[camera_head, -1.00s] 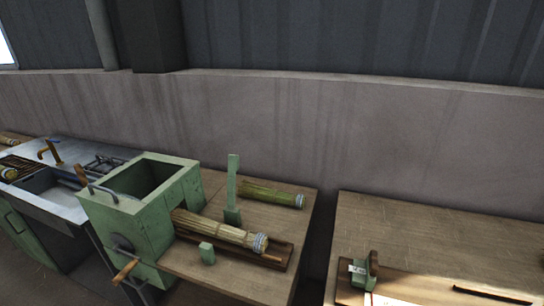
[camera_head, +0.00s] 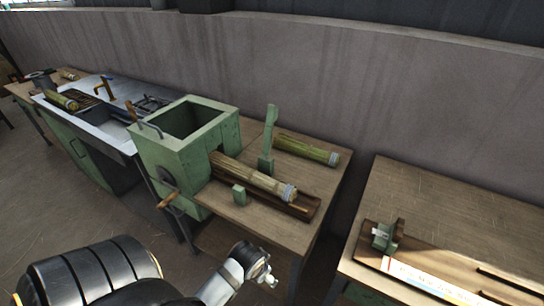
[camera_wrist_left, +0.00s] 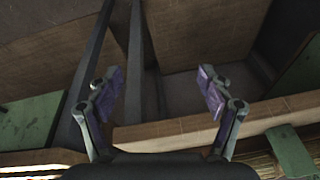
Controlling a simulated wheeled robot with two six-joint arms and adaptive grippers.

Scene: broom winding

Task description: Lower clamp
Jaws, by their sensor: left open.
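The green clamp arm (camera_head: 268,142) stands upright, raised, on the bench behind the broom bundle (camera_head: 252,178). A small green block (camera_head: 239,195) stands in front of the bundle. The bundle lies in a wooden trough and runs into the green machine (camera_head: 190,150). My left gripper (camera_head: 262,276) is in front of the bench, apart from the clamp and bundle. In the left wrist view my gripper (camera_wrist_left: 160,92) is open, with nothing between its fingers. My right gripper is not in view.
A second bundle (camera_head: 307,150) lies behind the clamp arm. A crank handle (camera_head: 172,197) sticks out from the machine's front. A sink unit (camera_head: 95,125) stands at left. A separate table (camera_head: 450,205) at right holds a small green device (camera_head: 388,236), across a gap.

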